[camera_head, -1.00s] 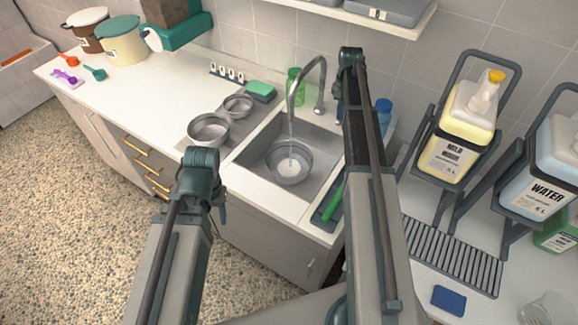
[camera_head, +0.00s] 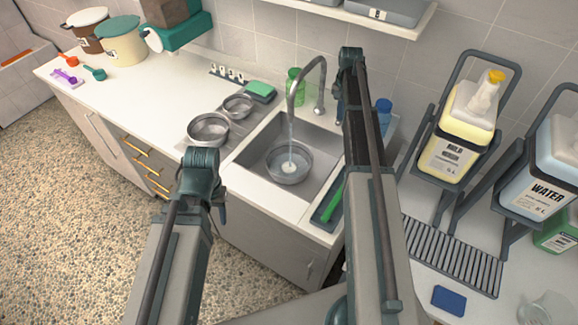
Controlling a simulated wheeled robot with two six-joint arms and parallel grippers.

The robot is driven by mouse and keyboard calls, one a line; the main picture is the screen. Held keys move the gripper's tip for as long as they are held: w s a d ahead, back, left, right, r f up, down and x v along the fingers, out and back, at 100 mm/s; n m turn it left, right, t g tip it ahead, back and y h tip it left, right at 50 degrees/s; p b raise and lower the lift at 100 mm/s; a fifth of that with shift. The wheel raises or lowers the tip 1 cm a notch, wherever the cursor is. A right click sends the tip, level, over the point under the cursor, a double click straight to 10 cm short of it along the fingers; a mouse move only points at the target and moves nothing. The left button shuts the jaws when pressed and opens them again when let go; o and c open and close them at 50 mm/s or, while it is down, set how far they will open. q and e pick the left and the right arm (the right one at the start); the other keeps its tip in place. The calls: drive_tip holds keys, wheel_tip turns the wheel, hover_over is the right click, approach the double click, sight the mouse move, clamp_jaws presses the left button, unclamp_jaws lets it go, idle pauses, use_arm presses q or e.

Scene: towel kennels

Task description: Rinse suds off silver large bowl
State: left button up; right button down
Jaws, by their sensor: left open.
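The silver large bowl (camera_head: 272,172) stands upright in the grey sink basin (camera_head: 248,172), under the curved tap (camera_head: 293,90). A thin stream of water falls from the tap into the bowl. A small white patch of suds (camera_head: 289,167) shows in the middle of the bowl. My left gripper (camera_head: 220,208) is open, left of the sink by the counter's front edge, apart from the bowl and mostly hidden by its wrist. My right gripper (camera_head: 340,108) is at the right back of the sink near the tap; its arm hides most of it and its fingers are unclear.
Two metal bowls (camera_head: 208,129) stand on a draining area left of the sink. A green sponge (camera_head: 260,90) lies behind them. Green (camera_head: 295,88) and blue (camera_head: 384,112) bottles stand behind the sink. Jug racks with a yellow jug (camera_head: 462,140) and a water jug (camera_head: 545,175) stand right.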

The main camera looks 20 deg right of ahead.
wheel_tip(320, 180, up, 4)
drive_tip(key=p, duration=0.3)
drive_tip(key=shift+f+p, duration=0.1)
drive_tip(key=shift+p, duration=0.3)
drive_tip(key=shift+f, duration=0.15)
wheel_tip(320, 180, up, 6)
drive_tip(key=s+a+p, duration=0.2)
drive_tip(key=p, duration=0.3)
drive_tip(key=shift+a+p, duration=0.15)
drive_tip(key=shift+p, duration=0.2)
